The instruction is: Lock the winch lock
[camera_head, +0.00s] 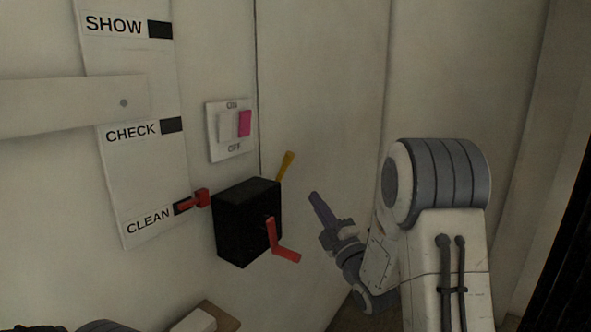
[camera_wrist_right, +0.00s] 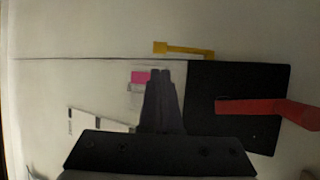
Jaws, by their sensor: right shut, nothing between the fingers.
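The winch is a black box (camera_head: 238,228) on the wall, with a red crank (camera_head: 284,254) on its front. A yellow lever (camera_head: 285,165), apparently the winch lock, sticks up from the box's upper right edge, leaning slightly right. In the wrist view the yellow lever (camera_wrist_right: 185,48) lies beyond the box's edge, and the red crank (camera_wrist_right: 262,107) crosses the black box (camera_wrist_right: 235,75). My right gripper (camera_head: 314,195) is shut and empty, to the right of the box and apart from the lever. Its fingertips (camera_wrist_right: 160,72) show below the lever. My left gripper is not in view.
A white switch plate (camera_head: 216,152) with a pink-sided rocker, marked ON and OFF, is above the box. A panel (camera_head: 135,185) reading SHOW, CHECK and CLEAN is at left, with a red pointer (camera_head: 201,198) by CLEAN. The wall right of the lever is bare.

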